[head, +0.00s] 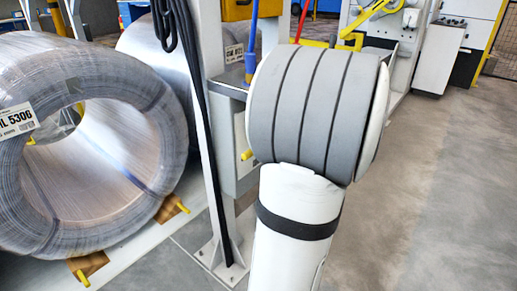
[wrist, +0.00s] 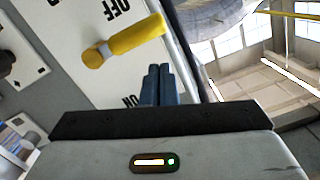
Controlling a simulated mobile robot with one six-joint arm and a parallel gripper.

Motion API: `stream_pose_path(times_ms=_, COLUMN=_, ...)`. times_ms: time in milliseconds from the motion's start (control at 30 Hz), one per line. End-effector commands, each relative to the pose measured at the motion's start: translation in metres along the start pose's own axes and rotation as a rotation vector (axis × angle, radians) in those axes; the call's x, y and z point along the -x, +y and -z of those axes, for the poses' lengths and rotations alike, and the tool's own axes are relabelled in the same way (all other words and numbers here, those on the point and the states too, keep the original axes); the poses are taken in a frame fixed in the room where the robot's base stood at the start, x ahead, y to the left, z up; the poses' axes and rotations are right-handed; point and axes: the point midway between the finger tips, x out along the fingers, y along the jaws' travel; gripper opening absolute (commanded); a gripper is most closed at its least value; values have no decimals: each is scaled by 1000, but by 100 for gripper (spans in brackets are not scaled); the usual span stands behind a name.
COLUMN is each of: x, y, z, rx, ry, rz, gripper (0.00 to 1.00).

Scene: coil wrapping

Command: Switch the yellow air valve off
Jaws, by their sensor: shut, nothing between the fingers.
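The yellow air valve handle (wrist: 128,40) shows in the wrist view, mounted on a white plate (wrist: 75,22). The letters OFF and ON appear upside down, OFF above the handle and ON below it. The handle points right and slightly up in the picture, between the two labels and turned more towards OFF. My gripper (wrist: 158,72) is shut and empty. Its dark blue fingertips appear just below the outer part of the handle; I cannot tell whether they touch.
A large wrapped wire coil (head: 75,150) stands at the left in the head view. A pale upright post (head: 212,130) with black cables stands beside my arm. A white cabinet (head: 438,58) is at the back right. The floor (head: 425,200) at the right is clear.

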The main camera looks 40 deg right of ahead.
Motion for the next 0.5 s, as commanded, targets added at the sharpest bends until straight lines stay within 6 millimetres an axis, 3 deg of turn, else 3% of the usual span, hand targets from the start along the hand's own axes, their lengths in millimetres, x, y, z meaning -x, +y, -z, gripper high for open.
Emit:
stream_pose_path(times_ms=100, x=12, y=-7, z=21, rx=2, ry=1, rz=-3, gripper=0)
stream_pose_path(times_ms=300, x=56, y=-7, z=20, rx=0, ry=3, rz=-6, gripper=0)
stream_pose_path(times_ms=500, x=87, y=-9, z=18, rx=2, ry=2, rz=-3, gripper=0)
